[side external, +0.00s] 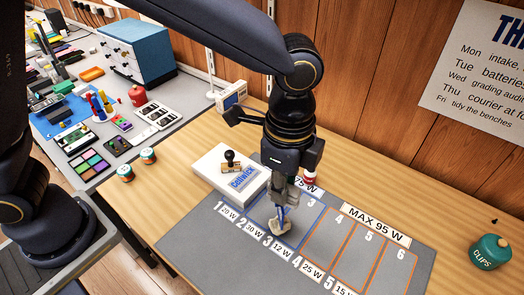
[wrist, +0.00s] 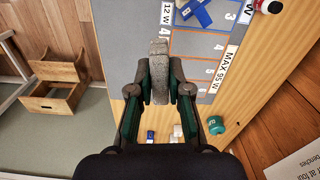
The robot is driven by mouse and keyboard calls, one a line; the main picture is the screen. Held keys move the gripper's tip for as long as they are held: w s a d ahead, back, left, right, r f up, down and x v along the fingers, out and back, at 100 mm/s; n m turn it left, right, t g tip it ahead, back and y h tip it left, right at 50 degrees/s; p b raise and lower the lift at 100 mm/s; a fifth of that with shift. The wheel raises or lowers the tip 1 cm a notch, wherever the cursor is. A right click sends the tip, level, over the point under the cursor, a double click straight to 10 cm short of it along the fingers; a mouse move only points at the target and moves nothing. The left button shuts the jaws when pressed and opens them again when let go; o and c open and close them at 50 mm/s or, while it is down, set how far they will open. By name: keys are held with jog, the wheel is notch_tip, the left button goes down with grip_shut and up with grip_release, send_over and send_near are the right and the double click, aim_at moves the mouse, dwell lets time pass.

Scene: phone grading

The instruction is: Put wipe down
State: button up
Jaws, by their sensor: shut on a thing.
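My gripper (wrist: 160,92) is shut on a grey, worn-looking piece, which I take to be the wipe (wrist: 158,60). It stands out past the fingertips in the wrist view. In the side external view my gripper (side external: 284,203) is low over the grey mat, and the pale wipe (side external: 278,229) shows at its fingertips near the 12 W label. I cannot tell whether the wipe touches the mat (side external: 210,238). A blue, crossed-looking piece (wrist: 196,11) lies on the mat just beyond the wipe; it is mostly hidden by my fingers in the side external view.
A white Cellwick box (side external: 216,166) with a black-knobbed stamp (side external: 231,158) stands left of my gripper. A red-and-white jar (side external: 309,177) stands close behind it. A green clips jar (side external: 490,252) stands at the right. The orange-lined slots (side external: 352,256) on the mat are clear.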

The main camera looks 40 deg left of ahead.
jog(key=s+d+f+m, duration=0.1)
jog(key=s+d, duration=0.2)
jog(key=d, duration=0.1)
send_over(337, 258)
notch_tip(337, 258, down, 20)
jog(key=shift+d+f, duration=0.1)
jog(key=shift+f, duration=1.5)
jog(key=o, duration=0.7)
jog(key=shift+f, duration=0.1)
jog(key=shift+o, duration=0.2)
